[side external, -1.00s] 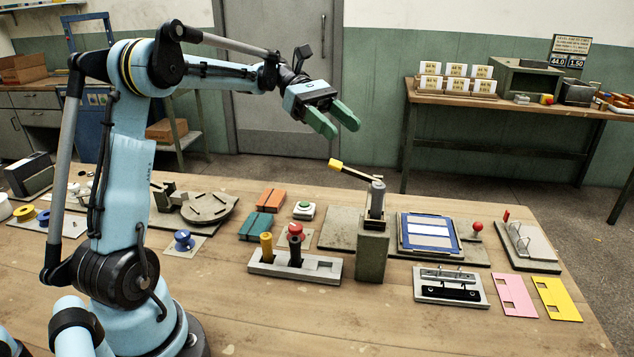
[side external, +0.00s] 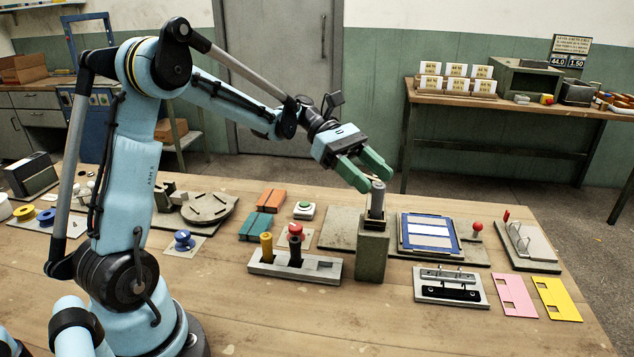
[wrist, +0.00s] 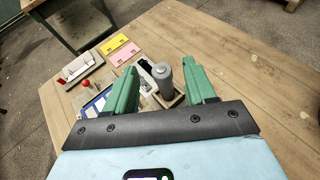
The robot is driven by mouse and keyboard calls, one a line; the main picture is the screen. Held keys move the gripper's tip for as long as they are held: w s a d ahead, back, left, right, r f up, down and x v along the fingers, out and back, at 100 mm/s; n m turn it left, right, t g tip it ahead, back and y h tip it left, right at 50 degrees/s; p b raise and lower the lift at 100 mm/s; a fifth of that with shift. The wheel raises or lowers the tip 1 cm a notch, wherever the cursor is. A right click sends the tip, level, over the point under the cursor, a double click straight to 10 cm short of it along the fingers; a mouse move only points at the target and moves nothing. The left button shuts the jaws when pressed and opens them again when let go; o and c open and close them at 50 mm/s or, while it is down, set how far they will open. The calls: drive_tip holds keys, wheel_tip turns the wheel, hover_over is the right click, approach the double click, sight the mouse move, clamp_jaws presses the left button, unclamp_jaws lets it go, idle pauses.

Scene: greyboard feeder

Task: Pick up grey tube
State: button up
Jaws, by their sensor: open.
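The grey tube (side external: 377,202) stands upright in the top of a tall grey-green block (side external: 372,250) near the middle of the table. In the wrist view the grey tube (wrist: 164,80) shows between the two green fingers, nearer the right one. My gripper (side external: 376,182) is open and empty, its fingertips close to the tube's top in the side view; it also shows in the wrist view (wrist: 160,68). I cannot tell whether the fingers surround or touch the tube. The yellow-tipped lever by the tube is hidden now.
A rack (side external: 325,270) with yellow and dark tubes stands left of the block. A blue-framed panel (side external: 403,248) lies to the right, near a red knob (side external: 477,227). A clip tray (side external: 425,294) and pink (side external: 514,297) and yellow (side external: 556,300) cards lie front right. The front table area is clear.

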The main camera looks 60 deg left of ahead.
sight(377, 202)
drive_tip(key=shift+x, duration=1.5)
drive_tip(key=shift+s, duration=0.1)
drive_tip(key=shift+c, duration=0.3)
clamp_jaws()
